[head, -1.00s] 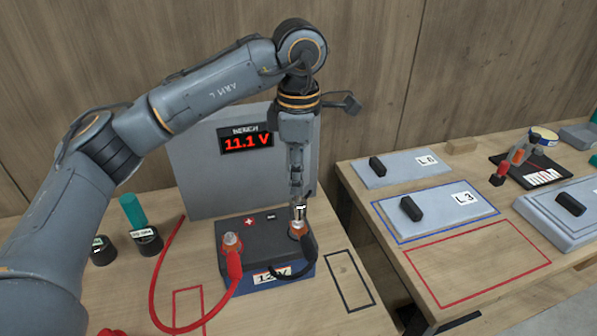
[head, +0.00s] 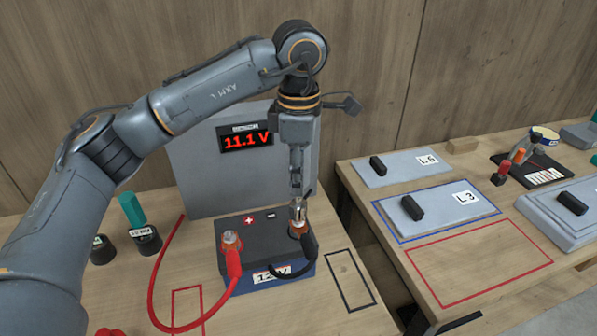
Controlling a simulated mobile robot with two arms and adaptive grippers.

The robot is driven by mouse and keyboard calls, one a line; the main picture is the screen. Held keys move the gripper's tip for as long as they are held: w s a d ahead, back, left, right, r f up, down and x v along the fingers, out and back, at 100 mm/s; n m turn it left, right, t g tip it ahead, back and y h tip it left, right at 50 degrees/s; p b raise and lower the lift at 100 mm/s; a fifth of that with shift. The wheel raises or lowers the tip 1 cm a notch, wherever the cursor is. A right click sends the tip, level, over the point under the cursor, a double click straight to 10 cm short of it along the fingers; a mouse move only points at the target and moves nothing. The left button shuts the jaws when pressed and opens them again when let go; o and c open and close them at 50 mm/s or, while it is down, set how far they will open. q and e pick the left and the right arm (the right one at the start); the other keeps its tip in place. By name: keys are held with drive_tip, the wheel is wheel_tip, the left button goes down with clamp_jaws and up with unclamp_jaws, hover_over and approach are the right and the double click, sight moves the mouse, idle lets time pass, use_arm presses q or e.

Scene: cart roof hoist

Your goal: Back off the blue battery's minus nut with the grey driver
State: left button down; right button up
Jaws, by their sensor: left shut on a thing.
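The blue battery (head: 305,284) stands on the bench, its dark top marked with a plus and a minus sign. A black cable (head: 309,243) with an orange-based lug (head: 294,232) is at its right, minus terminal. My left gripper (head: 297,180) points straight down above that terminal and is shut on a slim grey tool, which looks like the grey driver (head: 298,209). The driver's lower end meets the top of the minus terminal. The nut is hidden under it, so I cannot tell how it sits. My right gripper is not in view.
A red cable (head: 158,270) runs to the plus terminal (head: 231,241). A grey meter box (head: 200,165) reading 11.1 V stands behind. A teal-handled driver (head: 132,210) stands in a holder at left. An empty black-outlined area (head: 350,281) lies right of the battery.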

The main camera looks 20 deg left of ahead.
use_arm(q)
drive_tip(key=shift+f+b, duration=0.65)
drive_tip(key=shift+f, duration=0.3)
drive_tip(key=n, duration=0.5)
drive_tip(key=shift+r+n, duration=0.1)
drive_tip(key=shift+n, duration=0.3)
drive_tip(key=n, duration=0.4)
drive_tip(key=shift+r+p, duration=2.3)
drive_tip(key=shift+r, duration=1.3)
drive_tip(key=shift+f, duration=0.1)
